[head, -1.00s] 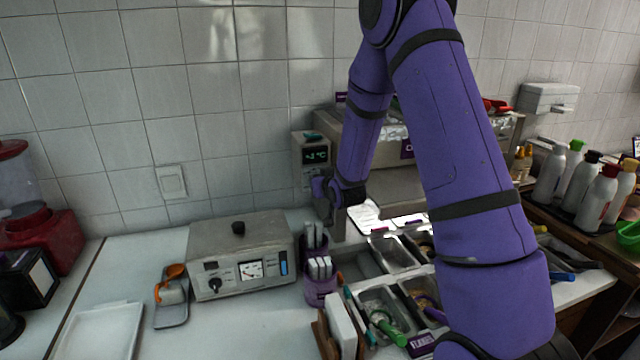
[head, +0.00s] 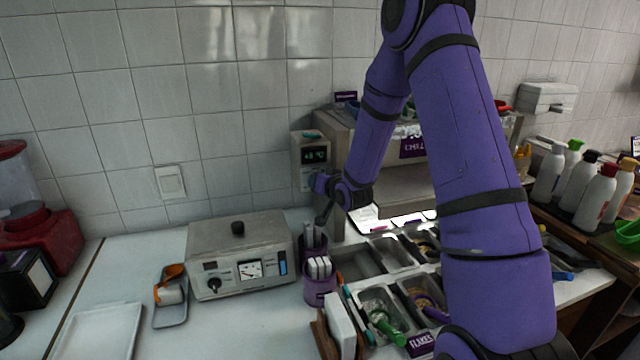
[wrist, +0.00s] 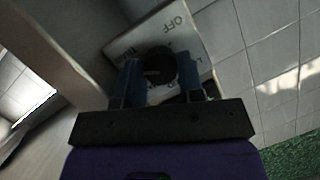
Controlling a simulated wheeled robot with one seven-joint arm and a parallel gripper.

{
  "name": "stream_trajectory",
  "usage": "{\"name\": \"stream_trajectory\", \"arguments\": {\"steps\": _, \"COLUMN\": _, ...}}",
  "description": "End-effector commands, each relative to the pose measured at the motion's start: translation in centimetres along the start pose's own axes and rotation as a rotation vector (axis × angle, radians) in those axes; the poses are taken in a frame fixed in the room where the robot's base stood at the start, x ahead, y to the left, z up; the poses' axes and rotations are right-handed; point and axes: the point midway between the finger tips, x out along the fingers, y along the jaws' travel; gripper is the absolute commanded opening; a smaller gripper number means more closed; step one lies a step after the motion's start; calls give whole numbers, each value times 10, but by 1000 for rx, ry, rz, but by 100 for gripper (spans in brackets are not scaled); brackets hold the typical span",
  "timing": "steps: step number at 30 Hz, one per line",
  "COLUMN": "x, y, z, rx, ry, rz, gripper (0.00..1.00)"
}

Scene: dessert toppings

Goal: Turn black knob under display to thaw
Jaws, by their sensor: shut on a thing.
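In the wrist view, the black knob (wrist: 158,64) sits on a pale label plate (wrist: 184,38) marked OFF, with other lettering partly covered. My gripper (wrist: 156,80) is shut on the knob, one blue-grey finger on each side. In the head view, my wrist and gripper (head: 318,186) are just under the display and hide the knob. The knob's pointer direction cannot be told.
A metal unit with a knob and dial (head: 240,258) stands left on the counter. Purple cups of white sticks (head: 319,290) and metal topping pans (head: 395,252) lie below my arm. Bottles (head: 585,185) stand at right. The wall is close behind.

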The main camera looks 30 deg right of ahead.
Motion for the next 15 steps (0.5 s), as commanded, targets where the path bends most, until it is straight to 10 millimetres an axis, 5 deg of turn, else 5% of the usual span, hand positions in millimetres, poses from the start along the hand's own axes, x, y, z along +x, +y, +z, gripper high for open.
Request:
{"name": "stream_trajectory", "arguments": {"steps": 4, "x": 0, "y": -1, "z": 0, "rx": 0, "ry": -1, "rz": -1, "gripper": 12}}
{"name": "stream_trajectory", "arguments": {"steps": 5, "x": 0, "y": -1, "z": 0, "rx": 0, "ry": -1, "rz": -1, "gripper": 40}}
{"name": "stream_trajectory", "arguments": {"steps": 8, "x": 0, "y": -1, "z": 0, "rx": 0, "ry": -1, "rz": -1, "gripper": 61}}
{"name": "stream_trajectory", "arguments": {"steps": 15, "x": 0, "y": 0, "z": 0, "rx": -3, "ry": 0, "rz": 2, "gripper": 61}}
